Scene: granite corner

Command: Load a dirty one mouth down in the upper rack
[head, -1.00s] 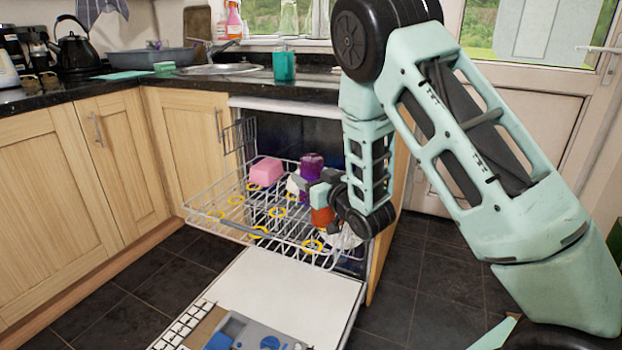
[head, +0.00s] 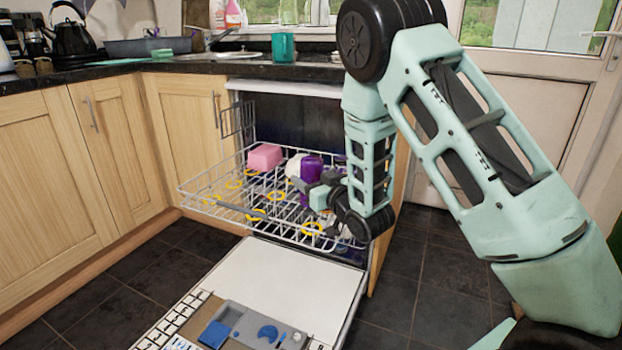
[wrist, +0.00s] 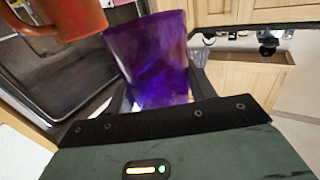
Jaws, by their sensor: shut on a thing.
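A purple tumbler (head: 311,167) is held in my gripper (head: 322,183) over the right part of the pulled-out upper rack (head: 215,206). In the wrist view the tumbler (wrist: 150,60) fills the space between the jaws, its wider end toward the top of the picture. I cannot tell which way its mouth faces, or whether it touches the rack. An orange mug (wrist: 62,18) is close to the left of it in the wrist view. A pink piece (head: 265,157) sits at the rack's back left, and a white piece (head: 293,165) is just left of the tumbler.
Yellow rings (head: 255,214) mark several spots on the rack. The lowered dishwasher door (head: 290,278) lies below it. A teal cup (head: 283,47) stands on the dark counter (head: 215,66) by the sink. The rack's front left looks free.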

